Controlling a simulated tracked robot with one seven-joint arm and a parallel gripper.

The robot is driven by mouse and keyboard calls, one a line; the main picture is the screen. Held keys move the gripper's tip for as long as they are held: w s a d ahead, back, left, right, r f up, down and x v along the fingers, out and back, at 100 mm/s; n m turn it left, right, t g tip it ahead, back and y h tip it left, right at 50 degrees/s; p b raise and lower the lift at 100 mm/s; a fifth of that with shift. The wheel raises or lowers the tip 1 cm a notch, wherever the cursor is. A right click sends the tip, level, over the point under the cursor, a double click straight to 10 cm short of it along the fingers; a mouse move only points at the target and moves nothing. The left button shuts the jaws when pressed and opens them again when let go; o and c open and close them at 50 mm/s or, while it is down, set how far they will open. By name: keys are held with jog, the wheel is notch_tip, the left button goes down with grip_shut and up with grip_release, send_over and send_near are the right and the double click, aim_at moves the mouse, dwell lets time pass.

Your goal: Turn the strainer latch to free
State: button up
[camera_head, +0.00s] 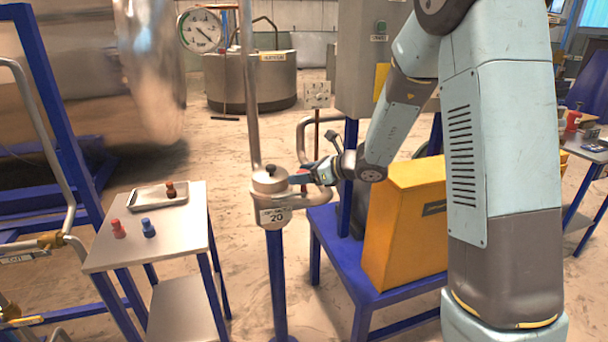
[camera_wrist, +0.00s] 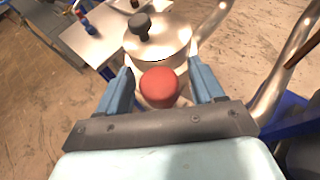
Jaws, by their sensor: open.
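The strainer (camera_head: 271,186) is a grey metal pot with a dark-knobbed lid on a blue post, bearing a tag with 20. A red knob (camera_wrist: 159,86), which looks like the latch, sits at its side facing me. In the head view only a little of the red knob (camera_head: 299,179) shows beside my gripper (camera_head: 308,172). In the wrist view my gripper (camera_wrist: 162,76) is open, with its blue fingers on either side of the red knob and gaps between. The strainer lid (camera_wrist: 158,40) is just beyond it. The latch's turn position cannot be told.
A metal side table (camera_head: 105,250) at left holds red and blue knobbed pieces and a tray (camera_head: 148,203). A yellow box (camera_head: 405,225) stands on a blue stand below my arm. Pipes rise and curve around the strainer. Bare floor lies behind.

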jog(key=shift+c, duration=0.4)
grip_shut()
